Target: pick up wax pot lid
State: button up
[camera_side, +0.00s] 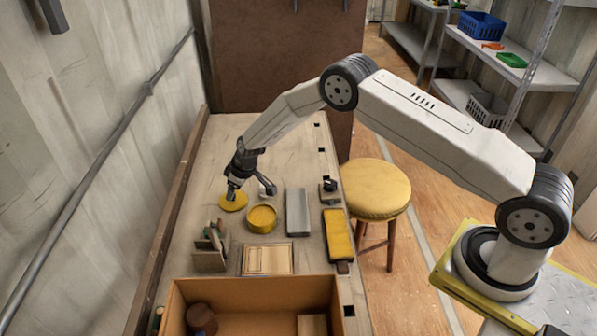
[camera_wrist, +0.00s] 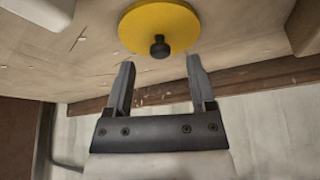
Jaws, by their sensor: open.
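The wax pot lid is a flat yellow disc (camera_side: 236,203) with a dark round knob; it lies on the bench top. In the wrist view the lid (camera_wrist: 160,27) is at the top centre, with its knob just beyond the line between my fingertips. My gripper (camera_wrist: 158,62) is open and empty, its two fingers apart. In the side view my gripper (camera_side: 231,191) points down over the lid, and its fingertips are too small to tell whether they touch it. The yellow wax pot (camera_side: 262,219) stands on the bench to the right of the lid.
A grey block (camera_side: 297,212) and a yellow-topped tool (camera_side: 339,236) lie to the right. A small holder with tools (camera_side: 210,252) and a wooden panel (camera_side: 267,259) are nearer the camera. A cardboard box (camera_side: 255,292) stands in front. The bench behind the lid is clear.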

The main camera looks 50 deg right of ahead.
jog(key=shift+x, duration=1.4)
grip_shut()
